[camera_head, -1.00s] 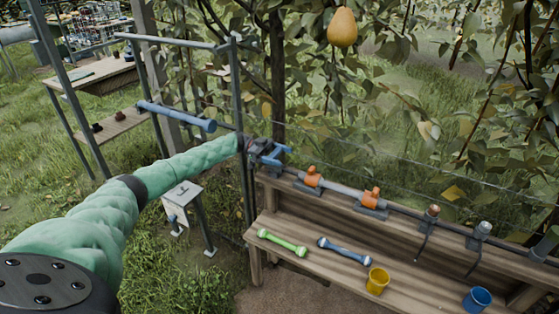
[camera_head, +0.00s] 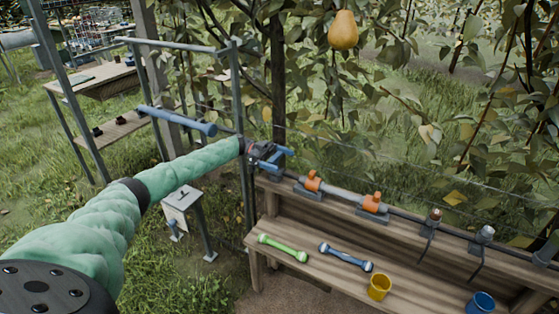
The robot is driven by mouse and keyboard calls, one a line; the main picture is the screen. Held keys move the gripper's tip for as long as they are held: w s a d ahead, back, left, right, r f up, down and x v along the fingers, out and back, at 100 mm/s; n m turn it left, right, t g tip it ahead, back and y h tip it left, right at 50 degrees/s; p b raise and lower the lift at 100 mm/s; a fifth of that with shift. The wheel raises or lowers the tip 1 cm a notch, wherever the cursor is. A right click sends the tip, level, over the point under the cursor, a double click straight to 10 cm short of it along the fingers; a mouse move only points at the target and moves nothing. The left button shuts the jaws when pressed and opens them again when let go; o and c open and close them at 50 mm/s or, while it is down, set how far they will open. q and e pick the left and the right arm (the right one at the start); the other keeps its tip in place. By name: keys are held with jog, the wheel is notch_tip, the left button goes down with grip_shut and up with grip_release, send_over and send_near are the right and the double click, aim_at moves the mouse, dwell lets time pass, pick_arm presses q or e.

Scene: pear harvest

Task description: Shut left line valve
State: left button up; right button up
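Two orange valves sit on a grey pipe along the bench's upper ledge. The left line valve (camera_head: 312,182) is the nearer one to my gripper, and the other orange valve (camera_head: 372,202) is to its right. My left gripper (camera_head: 284,162), with blue fingers, is at the left end of the ledge, up and left of the left valve and apart from it in the picture. Its fingers appear spread with nothing between them. My green-sleeved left arm comes in from the lower left. My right gripper is not in view.
A metal post (camera_head: 241,100) stands behind my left wrist. A pear (camera_head: 343,30) hangs above.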

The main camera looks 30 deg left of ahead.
pick_arm(q)
jog(key=shift+r, duration=0.3)
jog(key=r, duration=0.2)
jog(key=r+b, duration=0.1)
jog(key=shift+d+r, duration=0.2)
jog(key=shift+r, duration=0.15)
jog(key=d+r, duration=0.6)
jog(key=d, duration=0.5)
jog(key=shift+s+d+r+b, duration=0.15)
jog(key=shift+s+r+b, duration=0.2)
jog(key=shift+b, duration=0.1)
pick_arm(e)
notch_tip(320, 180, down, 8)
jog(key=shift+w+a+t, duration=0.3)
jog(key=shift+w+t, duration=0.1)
pick_arm(q)
jog(key=shift+w, duration=0.1)
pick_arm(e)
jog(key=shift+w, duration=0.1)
pick_arm(q)
jog(key=shift+d, duration=0.1)
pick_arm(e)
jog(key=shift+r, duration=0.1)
